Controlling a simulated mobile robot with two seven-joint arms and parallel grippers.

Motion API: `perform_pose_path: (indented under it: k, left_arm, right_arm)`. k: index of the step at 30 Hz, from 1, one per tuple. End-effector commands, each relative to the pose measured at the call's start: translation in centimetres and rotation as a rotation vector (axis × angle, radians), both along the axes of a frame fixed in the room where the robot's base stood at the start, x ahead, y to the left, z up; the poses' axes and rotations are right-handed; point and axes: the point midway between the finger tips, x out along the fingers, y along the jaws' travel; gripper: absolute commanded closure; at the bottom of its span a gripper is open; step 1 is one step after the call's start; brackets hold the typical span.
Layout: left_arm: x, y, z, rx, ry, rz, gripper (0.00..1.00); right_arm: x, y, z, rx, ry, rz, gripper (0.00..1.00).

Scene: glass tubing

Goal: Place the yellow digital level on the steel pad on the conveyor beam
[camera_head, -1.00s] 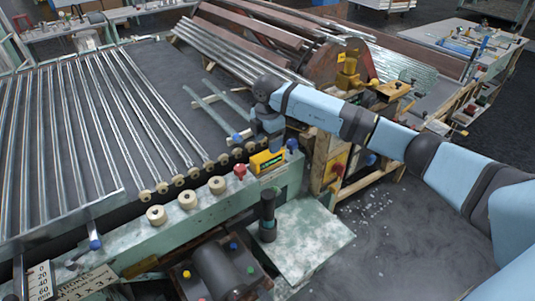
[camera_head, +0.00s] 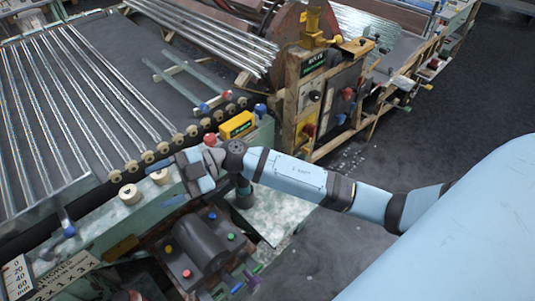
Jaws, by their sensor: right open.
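The yellow digital level (camera_head: 237,125), with a dark green face, sits on the green conveyor beam (camera_head: 105,229) between a red knob (camera_head: 210,139) and a blue knob (camera_head: 260,110). I cannot make out the steel pad apart from the beam; whether it is under the level is hidden. My right gripper (camera_head: 168,183) is open and empty, pointing left over the beam's front side. It is left of and nearer than the level, apart from it. My left gripper is not in view.
Cream spools (camera_head: 130,194) stand on the beam close to my right gripper. Glass tubes (camera_head: 75,110) lie along the rollers behind. A dark motor (camera_head: 200,246) with coloured knobs sits in front. A wooden-framed control cabinet (camera_head: 308,105) stands right of the level.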

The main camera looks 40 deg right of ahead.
Motion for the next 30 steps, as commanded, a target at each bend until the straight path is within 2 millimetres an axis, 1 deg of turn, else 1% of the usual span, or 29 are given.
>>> perform_pose_path:
  k: [1,2,4,5,8,9,11,12,14,15,17,18,21,24,25,27,30]
  left_arm:
    - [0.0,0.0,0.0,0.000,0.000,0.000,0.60]
    - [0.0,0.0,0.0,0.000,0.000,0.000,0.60]
    - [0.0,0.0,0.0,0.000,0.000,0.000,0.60]
    - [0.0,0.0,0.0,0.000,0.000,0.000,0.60]
    - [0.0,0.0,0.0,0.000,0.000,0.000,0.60]
    - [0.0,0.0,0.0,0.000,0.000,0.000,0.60]
    - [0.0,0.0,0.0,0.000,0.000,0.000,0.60]
    - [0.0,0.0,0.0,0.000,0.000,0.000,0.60]
    - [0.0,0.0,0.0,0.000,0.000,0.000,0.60]
    - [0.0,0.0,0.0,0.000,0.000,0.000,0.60]
    - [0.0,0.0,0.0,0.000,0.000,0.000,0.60]
    - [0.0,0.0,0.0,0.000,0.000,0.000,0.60]
    - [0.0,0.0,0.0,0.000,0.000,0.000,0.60]
    - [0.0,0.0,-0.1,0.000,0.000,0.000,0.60]
    - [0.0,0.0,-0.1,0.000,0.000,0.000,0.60]
    - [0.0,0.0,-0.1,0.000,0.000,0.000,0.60]
    - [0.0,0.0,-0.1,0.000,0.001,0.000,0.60]
  right_arm:
    - [-0.9,0.1,0.3,0.115,0.025,-0.078,0.34]
    - [-1.1,-0.2,0.5,0.176,0.036,-0.137,0.34]
    - [-1.1,-1.3,0.1,0.289,0.084,-0.290,0.34]
    - [-1.1,-1.9,-0.4,0.326,0.112,-0.363,0.34]
    - [-1.1,-4.5,-3.6,0.390,0.232,-0.616,0.34]
    - [-1.4,-5.7,-5.4,0.392,0.290,-0.716,0.34]
    - [-2.2,-7.5,-8.5,0.372,0.386,-0.862,0.34]
    - [-3.1,-8.7,-10.7,0.345,0.456,-0.952,0.34]
    - [-4.9,-10.2,-14.1,0.287,0.564,-1.069,0.34]
    - [-6.4,-11.1,-16.3,0.239,0.636,-1.133,0.34]
    - [-8.7,-12.2,-19.2,0.164,0.739,-1.206,0.34]
    - [-10.3,-12.7,-20.9,0.114,0.801,-1.242,0.34]
    - [-13.7,-13.6,-23.9,0.014,0.921,-1.289,0.34]
    - [-15.7,-13.9,-25.5,-0.046,0.991,-1.303,0.34]
    - [-16.1,-13.9,-25.7,-0.057,1.003,-1.305,0.34]
    - [-16.5,-14.0,-26.0,-0.070,1.015,-1.307,0.34]
    - [-16.5,-14.0,-26.0,-0.071,1.017,-1.306,0.34]
